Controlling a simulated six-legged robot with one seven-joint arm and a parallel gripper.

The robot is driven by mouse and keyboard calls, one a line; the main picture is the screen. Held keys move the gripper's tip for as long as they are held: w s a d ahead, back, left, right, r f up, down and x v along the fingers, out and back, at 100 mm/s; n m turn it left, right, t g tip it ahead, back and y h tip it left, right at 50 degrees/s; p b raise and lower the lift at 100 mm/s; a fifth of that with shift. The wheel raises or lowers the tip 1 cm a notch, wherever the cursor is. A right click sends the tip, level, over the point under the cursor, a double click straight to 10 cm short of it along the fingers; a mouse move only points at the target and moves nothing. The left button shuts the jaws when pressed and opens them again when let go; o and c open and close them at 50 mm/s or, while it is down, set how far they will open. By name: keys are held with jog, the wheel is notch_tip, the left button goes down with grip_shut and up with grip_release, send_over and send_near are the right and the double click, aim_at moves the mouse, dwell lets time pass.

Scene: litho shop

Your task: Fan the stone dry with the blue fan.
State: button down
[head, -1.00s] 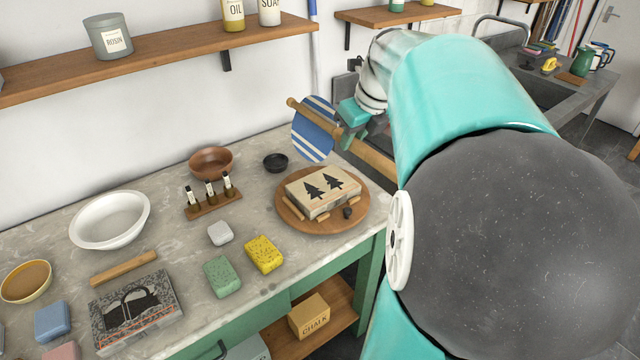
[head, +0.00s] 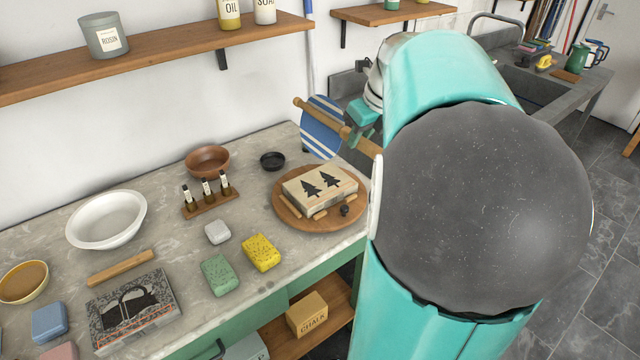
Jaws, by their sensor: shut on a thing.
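The blue fan (head: 319,140) has blue and white stripes and a long wooden handle. My gripper (head: 359,127) is shut on its handle, though my own arm hides part of the grip. The fan is held above the back right of the worktop, behind and above a pale stone. That stone (head: 320,204) carries a print of two dark trees and lies on a round wooden board (head: 284,211). The fan and the stone are apart. A second stone (head: 133,310), with a dark arched picture, lies at the front left.
The worktop (head: 160,230) also holds a white basin (head: 106,219), a brown bowl (head: 207,161), a small black dish (head: 272,161), a bottle rack (head: 207,204), and yellow (head: 261,252) and green (head: 220,275) sponges. A shelf (head: 150,56) hangs above. A sink stands back right.

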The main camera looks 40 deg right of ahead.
jog(key=shift+a, duration=0.1)
jog(key=shift+r, duration=0.1)
jog(key=shift+r, duration=1.9)
jog(key=shift+w+f, duration=0.1)
